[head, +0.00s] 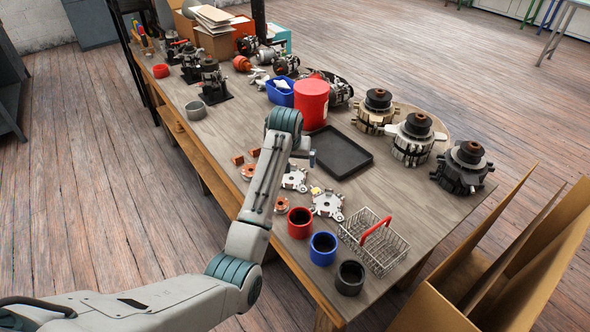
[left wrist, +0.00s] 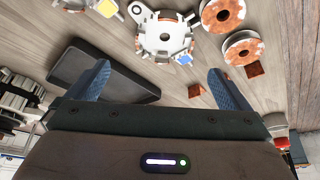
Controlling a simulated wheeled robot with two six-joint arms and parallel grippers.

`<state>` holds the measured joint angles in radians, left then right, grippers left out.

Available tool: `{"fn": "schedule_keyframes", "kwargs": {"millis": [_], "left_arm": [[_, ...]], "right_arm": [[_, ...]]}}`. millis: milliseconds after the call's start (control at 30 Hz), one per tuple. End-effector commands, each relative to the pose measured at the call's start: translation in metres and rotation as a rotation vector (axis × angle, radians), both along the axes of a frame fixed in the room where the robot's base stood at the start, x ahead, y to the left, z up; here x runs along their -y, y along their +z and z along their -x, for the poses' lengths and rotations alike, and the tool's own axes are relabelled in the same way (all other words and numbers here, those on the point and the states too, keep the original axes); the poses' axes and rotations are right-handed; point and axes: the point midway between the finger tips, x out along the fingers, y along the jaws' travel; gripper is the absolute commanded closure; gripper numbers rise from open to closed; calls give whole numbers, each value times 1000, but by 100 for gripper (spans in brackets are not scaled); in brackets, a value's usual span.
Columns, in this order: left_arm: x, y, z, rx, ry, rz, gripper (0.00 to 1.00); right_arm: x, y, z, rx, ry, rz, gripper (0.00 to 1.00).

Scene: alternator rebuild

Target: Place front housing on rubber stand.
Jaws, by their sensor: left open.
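Two silver, star-shaped housings lie flat on the workbench: one with a yellow tag (head: 327,203) and one nearer the tray (head: 294,178). In the left wrist view, the blue-tagged housing (left wrist: 163,33) lies beyond and between my fingers, and the yellow-tagged one (left wrist: 102,6) is cut by the top edge. Red (head: 299,223), blue (head: 322,248) and black (head: 350,278) hollow round stands line the bench's near edge. My left gripper (left wrist: 159,68) is open and empty above the bench; its arm partly hides it in the head view. My right gripper is not in view.
A black tray (head: 341,152) lies beside the housings. A wire basket with a red handle (head: 374,242) stands right of the stands. Copper-wound rings (head: 280,204) and small brown blocks (head: 237,160) lie nearby. A red bucket (head: 311,103) and several alternators (head: 411,138) stand farther back.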

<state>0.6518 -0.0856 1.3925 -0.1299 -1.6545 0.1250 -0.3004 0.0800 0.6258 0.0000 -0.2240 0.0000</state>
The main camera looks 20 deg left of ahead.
Motion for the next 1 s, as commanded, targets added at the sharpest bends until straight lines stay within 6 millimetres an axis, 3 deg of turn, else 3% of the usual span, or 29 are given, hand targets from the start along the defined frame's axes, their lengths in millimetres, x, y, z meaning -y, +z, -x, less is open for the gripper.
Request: {"fn": "schedule_keyframes", "kwargs": {"millis": [300, 567, 800, 1000], "left_arm": [[-3, -42, -17, -3, 0, -1, 0], [-7, -57, -26, -3, 0, -1, 0], [-11, -85, -39, -4, -1, -1, 0], [-11, -94, -43, 0, 0, 0, 0]], "right_arm": [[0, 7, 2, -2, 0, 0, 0], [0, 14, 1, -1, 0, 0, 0], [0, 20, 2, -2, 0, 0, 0], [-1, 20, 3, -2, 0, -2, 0]]}}
